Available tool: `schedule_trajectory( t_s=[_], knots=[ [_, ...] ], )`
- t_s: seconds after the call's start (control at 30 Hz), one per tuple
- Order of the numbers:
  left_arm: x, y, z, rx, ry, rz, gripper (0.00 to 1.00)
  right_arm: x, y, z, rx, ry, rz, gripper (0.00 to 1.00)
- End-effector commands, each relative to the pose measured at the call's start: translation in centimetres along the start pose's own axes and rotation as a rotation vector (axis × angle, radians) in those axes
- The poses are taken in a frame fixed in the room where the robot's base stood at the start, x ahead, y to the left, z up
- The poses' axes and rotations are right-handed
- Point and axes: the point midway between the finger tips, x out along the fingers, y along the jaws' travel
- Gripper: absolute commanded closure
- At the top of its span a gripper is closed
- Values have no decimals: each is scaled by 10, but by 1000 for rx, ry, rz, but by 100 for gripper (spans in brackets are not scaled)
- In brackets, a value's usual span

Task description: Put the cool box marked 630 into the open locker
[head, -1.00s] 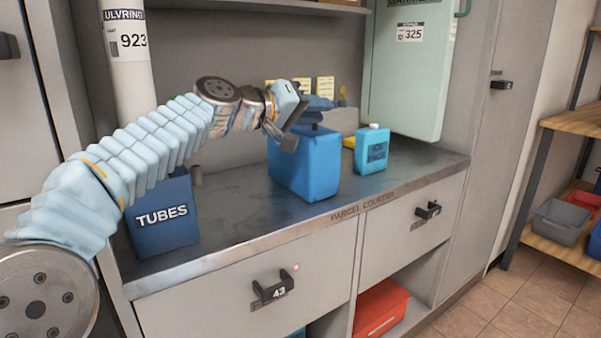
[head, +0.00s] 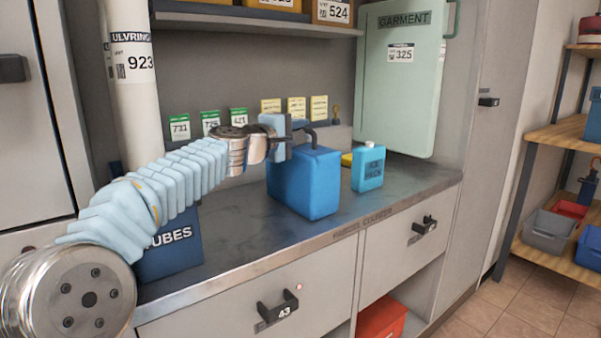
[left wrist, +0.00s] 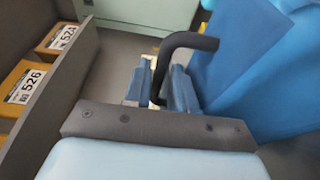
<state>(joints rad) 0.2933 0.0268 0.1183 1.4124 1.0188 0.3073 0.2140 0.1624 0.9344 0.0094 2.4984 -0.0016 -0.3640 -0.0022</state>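A blue cool box (head: 304,186) stands upright on the parcel counter (head: 335,218); no number shows on the faces in view. It fills the right of the left wrist view (left wrist: 255,75). Its dark bent handle (left wrist: 190,39) rises from the top. My left gripper (head: 302,134) is at the handle, just above the box. In the left wrist view its two blue fingers (left wrist: 160,88) stand close on either side of the handle bar, with hardly any gap. My right gripper is not in view. I see no open locker.
An ice pack bottle (head: 369,168) stands just right of the box. A blue TUBES bin (head: 172,245) is at the counter's left, beside a white tube marked 923 (head: 133,80). A pale green garment case (head: 402,95) stands behind. A shelf (head: 255,20) overhangs the counter.

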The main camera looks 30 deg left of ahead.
Motion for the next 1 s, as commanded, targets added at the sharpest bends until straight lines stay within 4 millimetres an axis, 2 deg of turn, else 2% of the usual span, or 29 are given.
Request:
schedule_trajectory(
  t_s=[0.1, 0.3, 0.47, 1.0],
  knots=[
    [8, 1, 1, 0, -1, 1, 75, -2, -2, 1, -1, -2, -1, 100],
    [8, 0, 0, 1, -1, 1, 77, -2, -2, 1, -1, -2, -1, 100],
    [8, 0, 0, 1, -1, 0, 100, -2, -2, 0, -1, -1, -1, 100],
    [8, 0, 1, 3, -2, 0, 100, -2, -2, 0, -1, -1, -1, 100]
  ],
)
